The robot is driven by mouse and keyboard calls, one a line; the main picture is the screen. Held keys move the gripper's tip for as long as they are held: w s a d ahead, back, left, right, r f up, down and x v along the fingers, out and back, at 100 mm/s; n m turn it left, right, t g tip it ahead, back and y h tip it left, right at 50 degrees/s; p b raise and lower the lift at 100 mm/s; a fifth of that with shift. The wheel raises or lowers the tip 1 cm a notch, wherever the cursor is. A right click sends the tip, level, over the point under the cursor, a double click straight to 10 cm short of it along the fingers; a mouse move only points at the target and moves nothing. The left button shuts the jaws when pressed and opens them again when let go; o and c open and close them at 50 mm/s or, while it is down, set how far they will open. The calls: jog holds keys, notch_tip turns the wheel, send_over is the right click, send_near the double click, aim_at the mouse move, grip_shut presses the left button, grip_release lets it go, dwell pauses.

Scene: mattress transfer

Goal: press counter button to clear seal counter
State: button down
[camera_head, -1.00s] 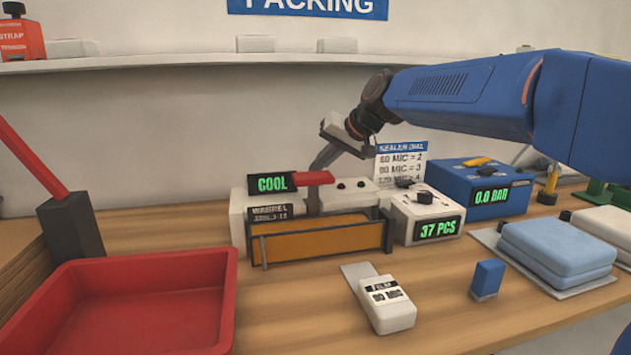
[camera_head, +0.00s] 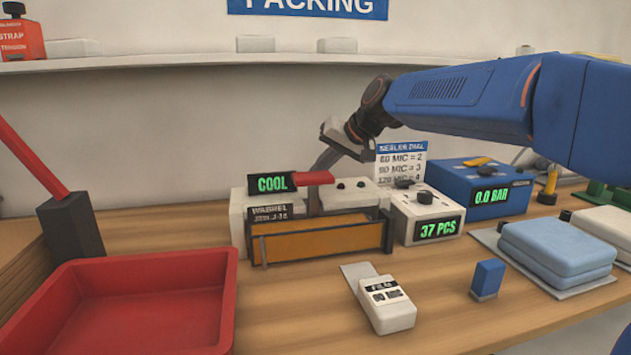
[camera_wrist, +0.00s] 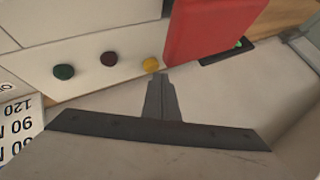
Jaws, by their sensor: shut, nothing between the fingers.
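The counter is a white box with a dark knob on top; its green display (camera_head: 438,229) reads 37 PCS. My gripper (camera_head: 318,168) is shut and empty above the white sealer (camera_head: 238,215), behind its red handle (camera_head: 314,178). In the wrist view, the shut fingertips (camera_wrist: 160,77) point at a yellow button (camera_wrist: 151,65) on a pale panel, very close to it; I cannot tell whether they touch. A dark red button (camera_wrist: 109,58) and a green button (camera_wrist: 64,71) sit to its left. No label shows which button belongs to the counter.
The red handle (camera_wrist: 208,35) stands close to the right of the fingertips. The sealer's display (camera_head: 272,184) reads COOL. A blue box (camera_head: 485,185) reading 0.0 BAR stands right of the counter. A red tray (camera_head: 228,300) lies front left.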

jog(key=shift+f, duration=0.85)
dwell(0.9)
jog(key=shift+r, duration=1.3)
jog(key=shift+r, duration=2.5)
